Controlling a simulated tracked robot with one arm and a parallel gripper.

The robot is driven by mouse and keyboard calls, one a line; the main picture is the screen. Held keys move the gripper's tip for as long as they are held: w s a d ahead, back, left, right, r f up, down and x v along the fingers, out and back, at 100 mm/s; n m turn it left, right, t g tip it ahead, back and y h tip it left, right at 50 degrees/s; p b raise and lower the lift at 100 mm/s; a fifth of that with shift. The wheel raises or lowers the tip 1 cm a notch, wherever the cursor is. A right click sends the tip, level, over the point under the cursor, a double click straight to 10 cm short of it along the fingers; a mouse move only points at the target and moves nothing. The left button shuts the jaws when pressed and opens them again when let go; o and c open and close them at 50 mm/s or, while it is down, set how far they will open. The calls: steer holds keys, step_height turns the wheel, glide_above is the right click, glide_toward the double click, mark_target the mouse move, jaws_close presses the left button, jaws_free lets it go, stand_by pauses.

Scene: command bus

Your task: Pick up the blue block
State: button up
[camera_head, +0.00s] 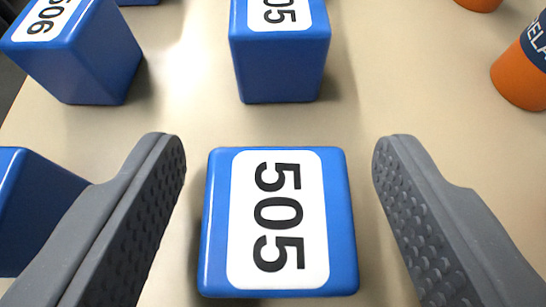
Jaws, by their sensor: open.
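A blue block (342,225) with a white label reading 505 lies on the beige surface, low in the middle of the head camera view. My gripper (279,160) is open, with one grey finger to the left of this block and one to the right. There is a gap between each finger and the block, and nothing is held. Another blue block (280,70), its label partly cut off and ending in 05, stands farther back. A blue block (90,58) with a label ending in 06 is at the upper left.
Part of another blue block (35,205) shows at the left edge, partly behind the left finger. An orange cylinder with a dark label (520,75) stands at the right edge. Another orange thing (479,4) is cut off at the top. Free surface lies between the blocks and the cylinder.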

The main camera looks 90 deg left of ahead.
steer(key=shift+c, duration=0.3)
steer(key=c, duration=1)
